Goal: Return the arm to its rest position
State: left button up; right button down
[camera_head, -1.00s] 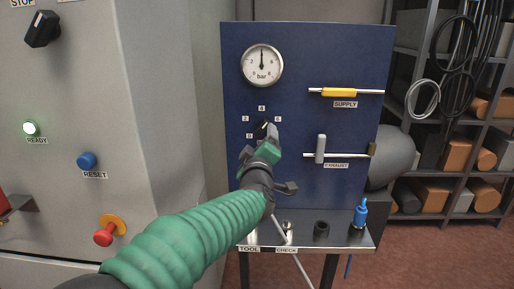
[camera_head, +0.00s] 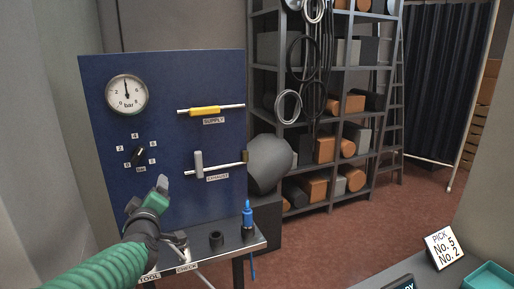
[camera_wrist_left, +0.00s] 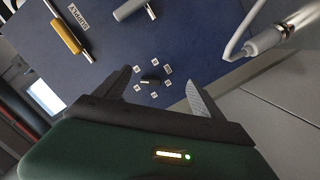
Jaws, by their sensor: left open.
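My left gripper (camera_head: 160,192) is in front of the lower left of the blue panel (camera_head: 96,90) in the head view, below the black pressure knob (camera_head: 140,154). In the left wrist view its two fingers (camera_wrist_left: 158,92) are spread apart with nothing between them, and the knob (camera_wrist_left: 150,82) shows beyond, apart from the fingers. The green-sleeved arm comes in from the lower left. My right gripper is in neither view.
The panel carries a bar gauge (camera_head: 127,94), a yellow supply valve (camera_head: 205,111) and a grey exhaust lever (camera_head: 199,165). A shelf below holds a black socket (camera_head: 217,240) and a blue-topped tool (camera_head: 248,215). Racks (camera_head: 330,105) stand behind; a teal tray (camera_head: 488,277) is at lower right.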

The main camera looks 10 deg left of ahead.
pick_arm(q)
jog(key=s+d+f+m+g+h+p, duration=0.1)
jog(key=s+d+f+m+g+h, duration=0.25)
jog(key=d+f, duration=0.4)
jog(key=s+d+f+m+g+h+p, duration=0.1)
jog(key=s+d+f+m+g+h, duration=0.25)
jog(key=f, duration=0.75)
jog(key=s+d+f+m+g, duration=0.1)
jog(key=s+f+m+g, duration=0.1)
jog(key=s, duration=0.5)
jog(key=s+d+f+m+g+p, duration=0.1)
jog(key=s+d+f+m, duration=0.1)
jog(key=s+f, duration=0.3)
jog(key=s+d+f+m+g, duration=0.1)
jog(key=s+f+m+g, duration=0.1)
jog(key=s, duration=0.7)
notch_tip(320, 180, down, 2)
jog(key=shift+d+f+m+g, duration=0.2)
jog(key=shift+f+m+g, duration=0.1)
jog(key=shift+m, duration=0.2)
jog(key=shift+w+a, duration=0.1)
jog(key=shift+w, duration=0.05)
